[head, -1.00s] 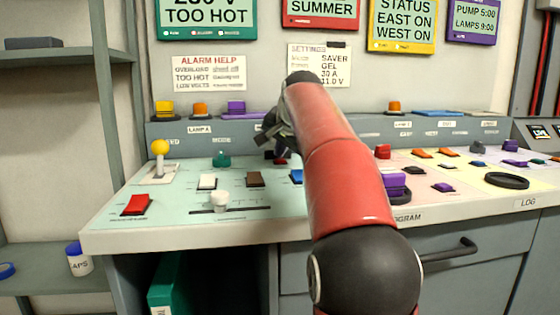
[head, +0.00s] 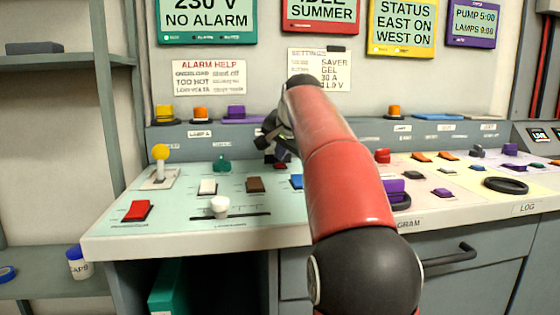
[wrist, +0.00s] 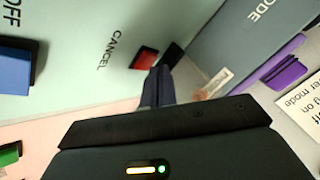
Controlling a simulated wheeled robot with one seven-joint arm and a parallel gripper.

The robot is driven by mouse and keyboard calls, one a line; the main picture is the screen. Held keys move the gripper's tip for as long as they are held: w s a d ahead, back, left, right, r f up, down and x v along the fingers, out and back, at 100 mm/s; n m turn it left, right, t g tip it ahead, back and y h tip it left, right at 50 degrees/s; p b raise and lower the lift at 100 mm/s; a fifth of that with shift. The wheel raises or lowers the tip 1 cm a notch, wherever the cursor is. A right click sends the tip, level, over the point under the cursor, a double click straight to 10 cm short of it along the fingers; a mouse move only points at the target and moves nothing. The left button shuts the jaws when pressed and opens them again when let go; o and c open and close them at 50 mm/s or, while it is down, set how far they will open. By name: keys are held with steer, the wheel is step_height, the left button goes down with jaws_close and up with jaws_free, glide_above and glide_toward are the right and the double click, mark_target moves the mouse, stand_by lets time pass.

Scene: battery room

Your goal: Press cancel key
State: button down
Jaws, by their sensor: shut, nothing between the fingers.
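The cancel key is a small red key (wrist: 144,58) beside the printed word CANCEL in the wrist view. In the head view it is largely hidden behind my arm and gripper. My gripper (wrist: 160,72) is shut and empty, with its dark fingertips just beside the key's right lower edge in the wrist view. I cannot tell whether they touch it. In the head view my gripper (head: 275,140) is over the back of the pale green panel. The left wall display (head: 208,18) reads 230 V, NO ALARM.
A blue key (wrist: 14,68) marked OFF lies left in the wrist view, and a purple key (wrist: 284,68) stands on the raised back strip.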

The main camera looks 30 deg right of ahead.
mark_target(281, 169)
steer(key=shift+r, duration=0.35)
step_height(281, 169, up, 5)
steer(key=p, duration=0.4)
steer(key=shift+s, duration=0.1)
stand_by(0.9)
